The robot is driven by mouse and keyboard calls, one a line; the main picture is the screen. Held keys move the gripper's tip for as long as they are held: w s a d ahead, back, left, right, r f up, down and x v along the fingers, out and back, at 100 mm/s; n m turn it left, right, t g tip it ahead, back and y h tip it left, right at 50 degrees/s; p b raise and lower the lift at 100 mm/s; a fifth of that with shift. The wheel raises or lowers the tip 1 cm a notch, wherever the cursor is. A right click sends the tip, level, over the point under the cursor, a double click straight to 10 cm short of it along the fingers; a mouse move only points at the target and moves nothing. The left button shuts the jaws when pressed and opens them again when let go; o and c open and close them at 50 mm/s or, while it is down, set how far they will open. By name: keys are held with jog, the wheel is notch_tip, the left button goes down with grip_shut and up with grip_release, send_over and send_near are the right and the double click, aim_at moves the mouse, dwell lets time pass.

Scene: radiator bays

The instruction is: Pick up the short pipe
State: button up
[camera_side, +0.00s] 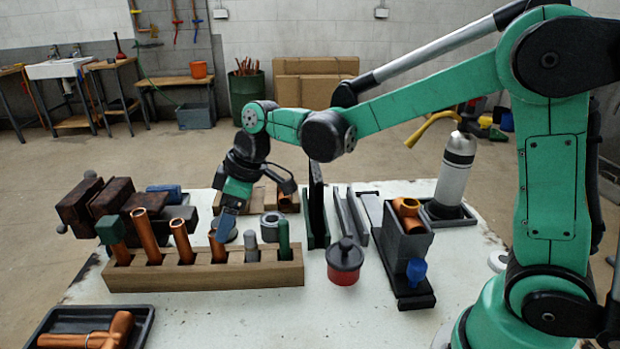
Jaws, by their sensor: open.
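A wooden rack (205,277) on the white table holds several upright pieces in a row. A short copper pipe (216,248) stands in it, lower than the copper pipes (145,236) to its left. My gripper (226,232) points down at the rack, open, with a blue finger close beside the top of the short pipe. From this side I cannot tell whether the fingers straddle the pipe or touch it. The pipe's lower end is hidden in the rack. A grey piece (251,246) and a green piece (284,240) stand to its right.
A red pot with a dark lid (344,262) and a grey bin (404,243) with copper fittings stand right of the rack. Dark upright plates (317,215) stand behind. A black tray (62,322) with copper pieces lies front left. The table's front middle is clear.

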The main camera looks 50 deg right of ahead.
aim_at(217, 244)
jog(key=shift+w+a+f, duration=0.3)
jog(key=shift+f, duration=0.3)
jog(key=shift+x, duration=2.45)
jog(key=shift+c, duration=0.2)
grip_shut()
